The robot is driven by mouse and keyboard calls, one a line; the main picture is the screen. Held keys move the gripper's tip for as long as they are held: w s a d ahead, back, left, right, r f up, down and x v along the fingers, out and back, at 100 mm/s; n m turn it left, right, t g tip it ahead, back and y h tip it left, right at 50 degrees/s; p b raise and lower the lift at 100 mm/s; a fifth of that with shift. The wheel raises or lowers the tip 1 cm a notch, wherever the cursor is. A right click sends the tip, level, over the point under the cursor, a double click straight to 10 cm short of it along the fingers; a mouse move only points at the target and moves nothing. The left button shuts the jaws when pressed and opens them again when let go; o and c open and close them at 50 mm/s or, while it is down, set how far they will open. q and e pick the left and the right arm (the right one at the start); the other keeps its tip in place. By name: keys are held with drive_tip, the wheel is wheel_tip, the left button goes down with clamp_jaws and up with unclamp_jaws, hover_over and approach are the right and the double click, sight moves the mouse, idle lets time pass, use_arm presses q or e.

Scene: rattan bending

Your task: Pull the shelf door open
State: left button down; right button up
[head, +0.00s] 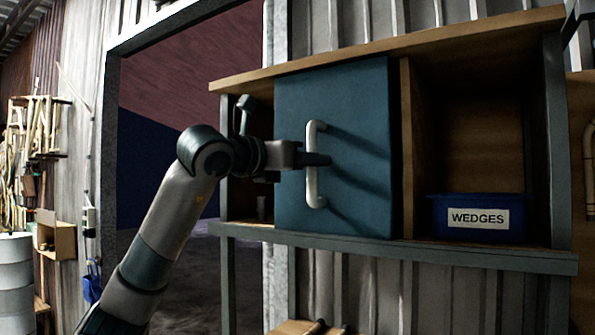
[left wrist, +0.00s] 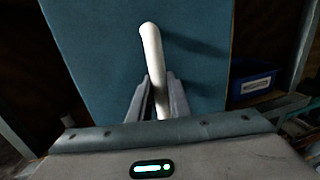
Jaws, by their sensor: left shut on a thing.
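The shelf door (head: 358,160) is a blue-teal panel in the wooden wall shelf, and it also fills much of the left wrist view (left wrist: 95,60). A white upright bar handle (head: 312,186) stands on the door's left part. My left gripper (head: 322,160) is at the middle of the handle, coming from the left. In the left wrist view its two fingers (left wrist: 155,98) sit on both sides of the white handle (left wrist: 152,45), shut on it. A dark gap shows at the left of the door. My right gripper is not in view.
An open compartment to the right of the door holds a blue bin labelled WEDGES (head: 480,218). A grey shelf ledge (head: 440,252) runs below. A large doorway lies behind my left arm. A partly seen rack with rods (head: 35,140) stands at the far left.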

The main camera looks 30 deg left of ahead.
sight(340, 160)
use_arm(q)
drive_tip(key=shift+s+d, duration=0.1)
drive_tip(key=shift+d, duration=0.7)
drive_tip(key=shift+d+b, duration=0.3)
drive_tip(key=shift+d, duration=0.45)
drive_tip(key=c, duration=1.8)
unclamp_jaws()
drive_tip(key=shift+o, duration=0.8)
drive_tip(key=shift+d, duration=0.1)
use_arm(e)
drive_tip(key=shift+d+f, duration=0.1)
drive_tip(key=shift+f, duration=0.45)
use_arm(q)
drive_tip(key=shift+s, duration=0.1)
